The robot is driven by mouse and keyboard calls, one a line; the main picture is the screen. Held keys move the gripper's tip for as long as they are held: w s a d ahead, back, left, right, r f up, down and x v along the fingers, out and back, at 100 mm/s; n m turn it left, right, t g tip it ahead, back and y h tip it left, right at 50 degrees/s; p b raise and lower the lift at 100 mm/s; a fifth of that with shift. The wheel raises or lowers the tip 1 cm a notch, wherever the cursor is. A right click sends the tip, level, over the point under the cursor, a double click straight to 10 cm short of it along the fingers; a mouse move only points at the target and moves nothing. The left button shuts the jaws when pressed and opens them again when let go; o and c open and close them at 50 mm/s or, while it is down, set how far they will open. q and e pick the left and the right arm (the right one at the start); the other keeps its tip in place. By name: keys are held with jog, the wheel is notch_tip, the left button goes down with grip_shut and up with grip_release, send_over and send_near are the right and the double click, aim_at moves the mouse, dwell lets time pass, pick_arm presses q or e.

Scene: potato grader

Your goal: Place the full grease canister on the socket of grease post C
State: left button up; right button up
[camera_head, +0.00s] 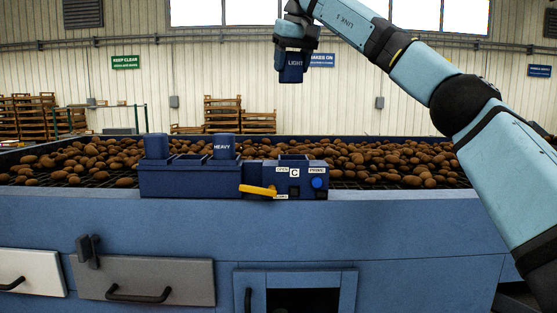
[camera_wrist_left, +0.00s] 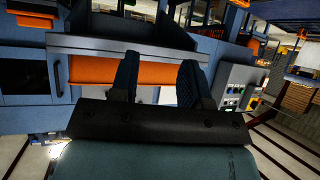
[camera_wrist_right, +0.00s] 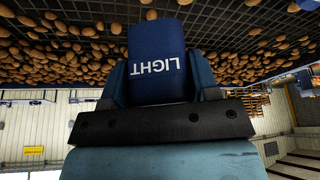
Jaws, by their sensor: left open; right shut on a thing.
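My right gripper (camera_head: 292,48) is shut on a dark blue canister labelled LIGHT (camera_head: 291,70), held high above the grader. The canister shows between the fingers in the right wrist view (camera_wrist_right: 158,55). Below it, apart, is grease post C (camera_head: 308,184), a blue block with a C label, a yellow lever (camera_head: 258,190) and a blue PRIME button. Its socket (camera_head: 293,159) on top looks empty. A canister labelled HEAVY (camera_head: 223,147) and another canister (camera_head: 156,146) stand in the rack to the left. My left gripper (camera_wrist_left: 157,78) is open and empty, seen only in its wrist view.
The rack (camera_head: 190,183) sits on the grader's front edge beside the post. Potatoes (camera_head: 380,162) cover the mesh bed behind. Drawers (camera_head: 145,280) with black handles and an open compartment (camera_head: 303,300) are below. The air between canister and post is clear.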

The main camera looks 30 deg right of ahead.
aim_at(296, 75)
jog(key=shift+s+f, duration=0.2)
jog(key=shift+s, duration=0.05)
jog(key=f, duration=0.1)
jog(key=s+f, duration=0.1)
jog(key=f, duration=0.1)
jog(key=shift+s+f, duration=0.2)
jog(key=shift+s, duration=0.05)
jog(key=f, duration=1.1)
jog(key=shift+w+f+p, duration=0.2)
jog(key=shift+f+p, duration=0.1)
jog(key=shift+f, duration=0.05)
notch_tip(296, 75, down, 4)
jog(key=shift+w+r+p, duration=0.1)
jog(key=shift+p, duration=0.2)
pick_arm(q)
jog(key=shift+s+a+r, duration=0.1)
jog(key=shift+s+r, duration=0.15)
jog(key=shift+s, duration=0.8)
pick_arm(e)
jog(key=o, duration=1)
jog(key=shift+o, duration=0.2)
